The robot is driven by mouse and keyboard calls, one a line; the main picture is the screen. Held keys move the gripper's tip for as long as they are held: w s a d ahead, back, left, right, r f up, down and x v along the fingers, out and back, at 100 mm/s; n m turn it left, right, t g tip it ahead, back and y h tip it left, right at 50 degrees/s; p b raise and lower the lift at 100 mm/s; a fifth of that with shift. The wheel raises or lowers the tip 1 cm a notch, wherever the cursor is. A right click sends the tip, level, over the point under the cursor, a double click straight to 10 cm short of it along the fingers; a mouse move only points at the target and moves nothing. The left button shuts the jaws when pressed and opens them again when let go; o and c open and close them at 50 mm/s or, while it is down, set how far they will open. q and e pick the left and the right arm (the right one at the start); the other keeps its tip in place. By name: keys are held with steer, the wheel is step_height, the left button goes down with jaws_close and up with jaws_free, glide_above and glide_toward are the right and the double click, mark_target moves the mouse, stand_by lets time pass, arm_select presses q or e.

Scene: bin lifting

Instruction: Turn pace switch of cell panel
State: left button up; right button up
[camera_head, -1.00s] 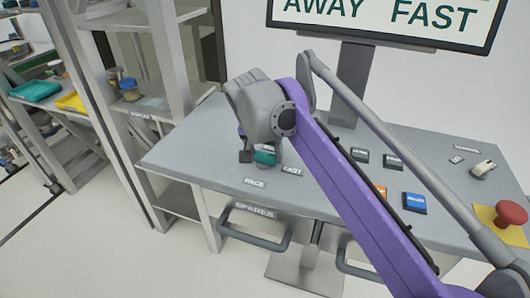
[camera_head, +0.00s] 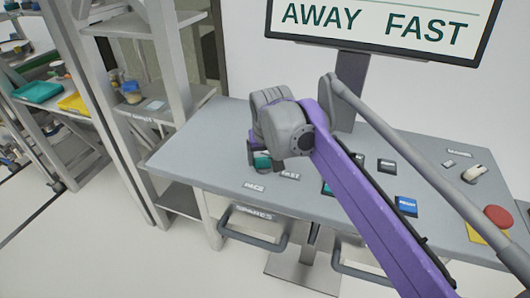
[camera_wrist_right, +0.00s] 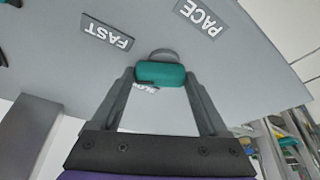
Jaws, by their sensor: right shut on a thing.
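The pace switch is a teal rounded knob (camera_wrist_right: 160,74) on a grey round base, on the grey panel top. In the head view only a sliver of the teal knob (camera_head: 262,161) shows beneath my right wrist. My right gripper (camera_wrist_right: 160,80) has one finger on each end of the knob and is shut on it. The PACE label (camera_head: 254,187) lies in front of the knob and the FAST label (camera_head: 290,175) to its right. Another label is mostly hidden behind the knob in the wrist view. My left gripper is not in view.
A screen (camera_head: 380,25) above the desk reads AWAY and FAST. Grey shelving (camera_head: 165,100) stands left of the desk. The desk's left part is clear.

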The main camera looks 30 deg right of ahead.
steer(key=n+p, duration=0.1)
steer(key=n, duration=0.1)
steer(key=n+y+p, duration=0.1)
steer(key=n, duration=0.1)
steer(key=n+y+p, duration=0.1)
steer(key=n, duration=0.1)
steer(key=shift+w+d+r+t+p, duration=0.2)
steer(key=shift+d+t+p, duration=0.1)
steer(key=shift+p, duration=0.1)
steer(key=n+y+p, duration=0.1)
steer(key=n+p, duration=0.1)
steer(key=n, duration=0.2)
steer(key=shift+w+n+y, duration=0.1)
steer(key=shift+n+y, duration=0.2)
steer(key=shift+y, duration=0.1)
steer(key=shift+f+n+g+y+p, duration=0.1)
steer(key=shift+n+g+y+p, duration=0.3)
steer(key=shift+n, duration=0.5)
steer(key=o, duration=1.2)
steer(key=shift+o, duration=0.2)
steer(key=v, duration=1)
steer(key=shift+r+p, duration=0.3)
steer(key=shift+r, duration=0.1)
